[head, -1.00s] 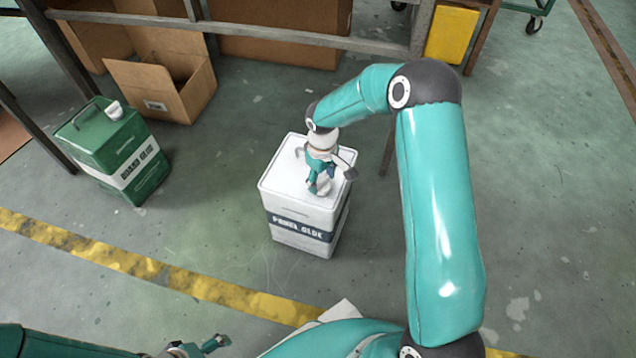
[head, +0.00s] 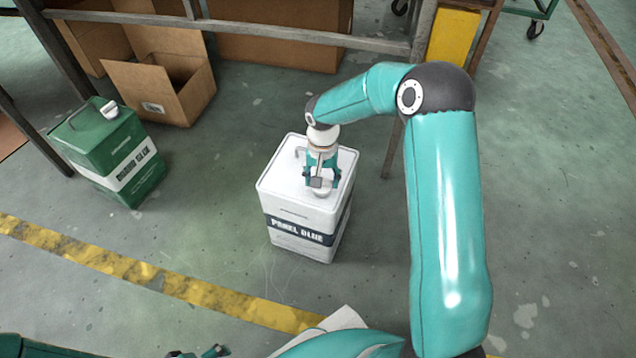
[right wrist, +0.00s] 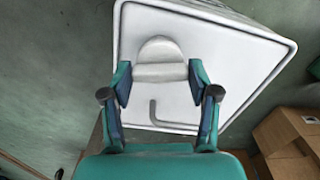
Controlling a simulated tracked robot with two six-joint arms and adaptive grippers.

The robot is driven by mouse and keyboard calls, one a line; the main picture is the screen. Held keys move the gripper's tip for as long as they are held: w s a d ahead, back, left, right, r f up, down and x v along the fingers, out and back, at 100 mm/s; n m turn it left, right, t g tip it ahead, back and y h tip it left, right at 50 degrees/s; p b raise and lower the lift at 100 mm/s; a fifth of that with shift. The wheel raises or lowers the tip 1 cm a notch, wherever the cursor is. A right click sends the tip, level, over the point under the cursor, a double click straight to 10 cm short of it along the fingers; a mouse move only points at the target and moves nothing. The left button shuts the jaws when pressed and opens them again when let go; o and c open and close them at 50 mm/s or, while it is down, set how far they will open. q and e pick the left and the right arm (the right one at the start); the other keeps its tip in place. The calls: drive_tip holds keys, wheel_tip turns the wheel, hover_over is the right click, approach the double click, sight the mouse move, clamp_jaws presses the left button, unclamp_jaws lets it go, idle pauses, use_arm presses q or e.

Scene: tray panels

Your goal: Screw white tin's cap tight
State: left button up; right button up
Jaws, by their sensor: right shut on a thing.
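The white tin (head: 290,232), labelled "PANEL GLUE", stands upright on the floor in the middle of the head view. Its white top (right wrist: 235,50) fills much of the right wrist view. My right gripper (head: 321,181) points down over the tin's top. Its two fingers are shut on the white cap (right wrist: 160,58), one on each side; a bit of the cap (head: 321,192) also shows below the fingers in the head view. My left gripper (head: 210,352) is at the bottom edge, mostly cut off, away from the tin.
A green tin (head: 92,150) with a white cap stands at the left. An open cardboard box (head: 170,95) sits behind it, under a metal rack (head: 260,36). A yellow floor line (head: 160,282) crosses in front. The floor around the white tin is clear.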

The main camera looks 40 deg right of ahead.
drive_tip(key=shift+m+b, duration=0.35)
drive_tip(key=shift+m, duration=0.95)
drive_tip(key=shift+r, duration=0.1)
drive_tip(key=o, duration=1.2)
drive_tip(key=shift+c, duration=0.2)
wheel_tip(320, 180, up, 12)
